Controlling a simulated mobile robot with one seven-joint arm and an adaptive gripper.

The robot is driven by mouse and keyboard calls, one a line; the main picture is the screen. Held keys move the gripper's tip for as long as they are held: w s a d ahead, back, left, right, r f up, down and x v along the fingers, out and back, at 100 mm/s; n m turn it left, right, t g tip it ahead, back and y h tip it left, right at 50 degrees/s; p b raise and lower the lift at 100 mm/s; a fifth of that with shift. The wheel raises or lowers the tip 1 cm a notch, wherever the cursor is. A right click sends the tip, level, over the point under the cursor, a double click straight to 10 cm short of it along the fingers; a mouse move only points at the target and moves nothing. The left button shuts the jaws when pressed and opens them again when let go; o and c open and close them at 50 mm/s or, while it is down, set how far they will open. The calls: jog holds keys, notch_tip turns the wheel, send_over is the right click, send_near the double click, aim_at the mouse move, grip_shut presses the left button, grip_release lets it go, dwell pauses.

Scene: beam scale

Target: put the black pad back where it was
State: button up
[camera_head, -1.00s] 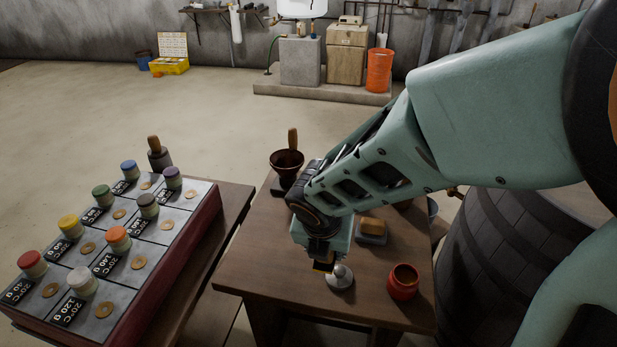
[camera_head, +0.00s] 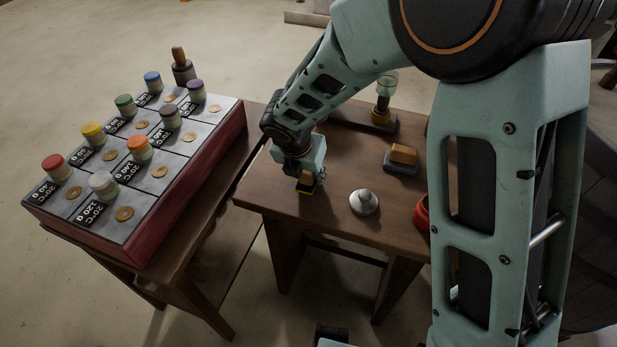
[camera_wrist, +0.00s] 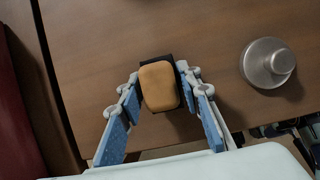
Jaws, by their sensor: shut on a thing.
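The black pad (camera_head: 306,190) has a tan block-like top and sits in my gripper (camera_head: 304,182), at the front left part of the small wooden table (camera_head: 335,215). In the wrist view the tan top covers most of the pad, and its black edge (camera_wrist: 172,58) shows around it. My gripper (camera_wrist: 158,86) is shut on it, with a blue-padded finger on each side. I cannot tell whether the pad touches the table or hangs just above it. A similar tan-topped block on a grey-blue base (camera_head: 402,160) lies farther right.
A silver knobbed weight (camera_head: 364,203) stands right of my gripper. A red pot (camera_head: 421,214), partly hidden by my arm, and a glass-topped brass piece (camera_head: 382,108) are on the table. A red-sided case (camera_head: 205,155) with several coloured-lidded jars stands left. Table between gripper and weight is clear.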

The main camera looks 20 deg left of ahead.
jog(key=shift+f, duration=0.5)
jog(key=shift+f, duration=0.2)
jog(key=o, duration=1)
jog(key=shift+r, duration=0.2)
jog(key=shift+p+v, duration=1.8)
jog(key=shift+v, duration=4.2)
